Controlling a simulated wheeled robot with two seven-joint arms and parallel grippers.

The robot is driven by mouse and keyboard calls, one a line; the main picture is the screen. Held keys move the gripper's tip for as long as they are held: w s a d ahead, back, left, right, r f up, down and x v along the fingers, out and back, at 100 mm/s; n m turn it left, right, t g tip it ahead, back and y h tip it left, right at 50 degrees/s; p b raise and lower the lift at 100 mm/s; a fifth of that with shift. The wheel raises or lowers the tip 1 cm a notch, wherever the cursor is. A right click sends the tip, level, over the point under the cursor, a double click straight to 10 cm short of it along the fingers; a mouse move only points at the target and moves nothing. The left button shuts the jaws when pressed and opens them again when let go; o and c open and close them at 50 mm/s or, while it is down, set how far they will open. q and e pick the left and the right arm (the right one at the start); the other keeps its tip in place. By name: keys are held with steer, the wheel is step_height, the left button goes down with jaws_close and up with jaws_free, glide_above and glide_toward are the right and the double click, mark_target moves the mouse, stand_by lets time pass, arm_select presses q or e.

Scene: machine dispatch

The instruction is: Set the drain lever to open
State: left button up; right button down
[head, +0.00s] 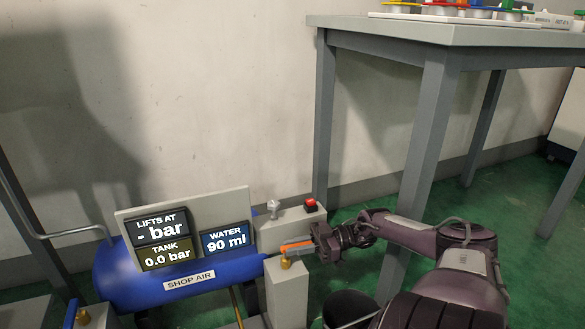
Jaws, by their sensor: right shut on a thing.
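An orange lever (296,246) lies roughly level above a brass fitting (286,262) on a grey post, at the right end of the blue tank. No label on the lever can be read. My right gripper (317,244) comes in from the right and is shut on the lever's right end, hiding part of it. The blue tank (120,272) is marked SHOP AIR. Its displays read LIFTS AT - bar, TANK 0.0 bar (167,253) and WATER 90 ml (226,240). My left gripper is not in view.
A grey box with a red button (310,202) and a small metal knob (273,206) stands just behind the lever. A dark bucket (347,303) is below my right arm. A grey table (440,33) stands at right. Another brass valve (82,315) is at lower left.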

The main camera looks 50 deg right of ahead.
steer(key=shift+f, duration=0.1)
stand_by(0.4)
steer(key=c, duration=1.4)
jaws_free()
steer(key=shift+o, duration=0.2)
